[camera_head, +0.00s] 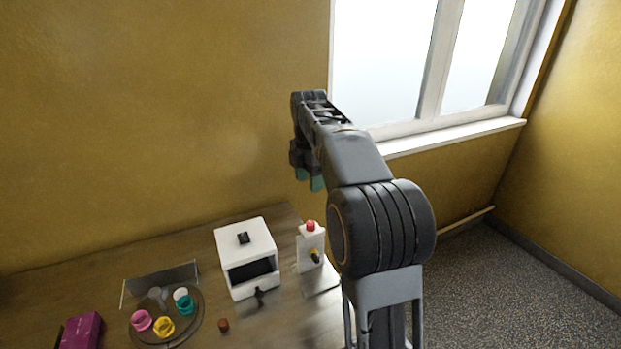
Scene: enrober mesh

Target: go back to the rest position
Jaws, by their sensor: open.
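My gripper (310,180) shows in the head view at the end of my raised arm, left of the arm's thick joint. Its greenish fingertips point down. It is open, and nothing shows between the fingers. It hangs in the air above the back right part of the table, apart from everything there. The far side of the gripper is hidden by its near parts.
The wooden table (262,326) bears a white box machine (246,246), a white stand with a red button (310,226), a round tray (143,339) with several coloured cups, a small brown piece (223,325) and a magenta box (82,331). A window (385,60) is behind my arm.

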